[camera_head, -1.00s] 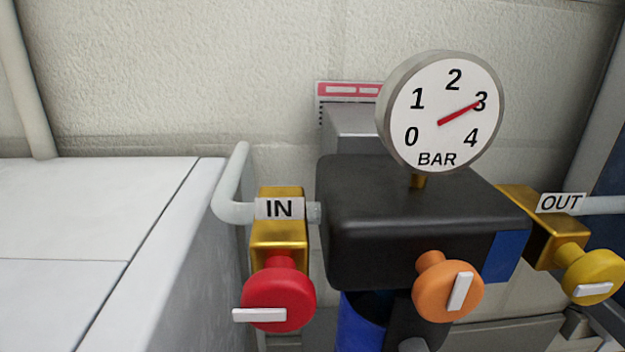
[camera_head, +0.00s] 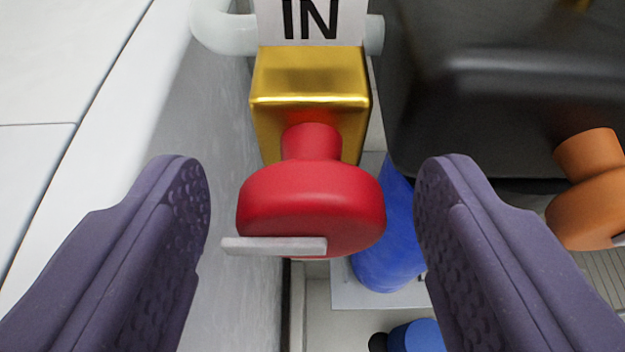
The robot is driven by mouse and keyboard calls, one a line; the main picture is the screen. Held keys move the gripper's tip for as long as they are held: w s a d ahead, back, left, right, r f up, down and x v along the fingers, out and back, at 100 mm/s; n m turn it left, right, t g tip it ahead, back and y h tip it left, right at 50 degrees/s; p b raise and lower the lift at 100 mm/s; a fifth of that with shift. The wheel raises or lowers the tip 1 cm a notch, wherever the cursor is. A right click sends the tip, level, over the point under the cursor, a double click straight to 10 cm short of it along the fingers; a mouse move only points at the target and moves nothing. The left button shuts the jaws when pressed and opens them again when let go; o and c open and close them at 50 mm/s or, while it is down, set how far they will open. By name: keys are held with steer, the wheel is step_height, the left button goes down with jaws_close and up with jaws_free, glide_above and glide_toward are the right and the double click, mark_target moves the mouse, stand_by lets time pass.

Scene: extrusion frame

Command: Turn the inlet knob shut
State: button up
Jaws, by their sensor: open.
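The inlet knob (camera_head: 312,205) is red and round, on a short red stem from a brass valve block (camera_head: 310,85) under the IN label (camera_head: 311,20). A light grey pointer bar (camera_head: 273,246) on its face lies about level, reaching past the knob's left edge. My gripper (camera_head: 312,200) is open, with one purple finger on each side of the knob. Gaps show between both fingers and the knob. The fingertips stand at about the knob's height in the picture. The gauge is out of view now.
The white and grey cabinet (camera_head: 60,80) is close on the left, beside my left finger. The black housing (camera_head: 480,100) is above right, with the orange knob (camera_head: 595,195) beyond my right finger. A blue cylinder (camera_head: 385,255) stands behind and below.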

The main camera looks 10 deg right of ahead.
steer(key=c, duration=1)
steer(key=shift+b, duration=0.5)
steer(key=m+b, duration=0.1)
steer(key=b, duration=0.1)
steer(key=m+y+b, duration=0.1)
steer(key=b, duration=0.2)
steer(key=shift+d+f, duration=0.2)
steer(key=shift+f, duration=0.1)
steer(key=m+y+b, duration=0.1)
steer(key=m+b, duration=0.1)
steer(key=b, duration=0.2)
steer(key=m+t+y+b, duration=0.1)
steer(key=b, duration=0.3)
steer(key=shift+d+f+m+y, duration=0.2)
steer(key=shift+m+y, duration=0.1)
steer(key=shift+m, duration=0.1)
steer(key=m+t+y+b, duration=0.1)
steer(key=m+b, duration=0.1)
steer(key=b, duration=0.1)
steer(key=m+b, duration=0.2)
steer(key=b, duration=0.1)
steer(key=shift+d+f+t+y+b, duration=0.1)
steer(key=shift+t+y+b, duration=0.25)
steer(key=shift+t+y, duration=0.05)
steer(key=m+t+b, duration=0.1)
steer(key=m+b, duration=0.2)
steer(key=b, duration=0.1)
steer(key=shift+y, duration=0.3)
steer(key=shift+m, duration=0.4)
